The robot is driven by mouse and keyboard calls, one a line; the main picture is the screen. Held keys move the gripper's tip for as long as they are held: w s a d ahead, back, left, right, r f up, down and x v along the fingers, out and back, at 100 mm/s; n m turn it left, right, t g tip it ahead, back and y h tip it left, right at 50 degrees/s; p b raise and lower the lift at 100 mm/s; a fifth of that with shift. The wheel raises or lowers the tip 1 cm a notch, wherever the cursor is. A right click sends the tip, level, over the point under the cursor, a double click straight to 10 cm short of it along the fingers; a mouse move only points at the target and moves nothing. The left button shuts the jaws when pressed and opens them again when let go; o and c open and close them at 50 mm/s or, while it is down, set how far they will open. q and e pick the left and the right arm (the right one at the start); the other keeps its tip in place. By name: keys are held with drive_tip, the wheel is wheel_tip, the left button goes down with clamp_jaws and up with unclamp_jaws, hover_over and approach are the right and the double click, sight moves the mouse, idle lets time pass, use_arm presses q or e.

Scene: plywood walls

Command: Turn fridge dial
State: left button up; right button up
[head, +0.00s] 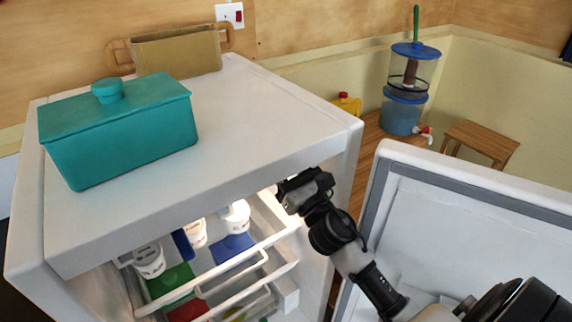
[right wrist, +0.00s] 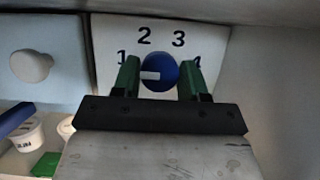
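The blue round dial (right wrist: 160,70) is mounted on a white panel (right wrist: 105,40) marked 1 to 4, inside the fridge (head: 338,140). A short white mark on the dial lies level and points left, below the 1. My right gripper (right wrist: 160,76) has its two green fingers on either side of the dial. I cannot tell whether they press on it. In the head view my right arm (head: 333,230) reaches in at the fridge opening, where its fingertips and the dial are hidden. My left gripper is not in view.
The fridge door (head: 460,225) stands open at the right. A teal lidded box (head: 120,135) and a tan tray (head: 175,52) are on the fridge top. White cups (head: 150,260) and coloured items stand on the shelves. A pale round knob (right wrist: 31,66) sits left of the dial.

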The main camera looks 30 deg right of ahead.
drive_tip(key=c, duration=0.4)
drive_tip(key=shift+m, duration=0.3)
drive_tip(key=shift+m+g+h+p, duration=0.4)
drive_tip(key=shift+m+h, duration=0.85)
drive_tip(key=shift+m, duration=1.1)
drive_tip(key=shift+m+g+h+p, duration=0.2)
drive_tip(key=shift+m+h+p, duration=0.3)
drive_tip(key=shift+m+h, duration=1.3)
drive_tip(key=shift+m+y, duration=0.55)
drive_tip(key=shift+m, duration=0.1)
drive_tip(key=o, duration=0.9)
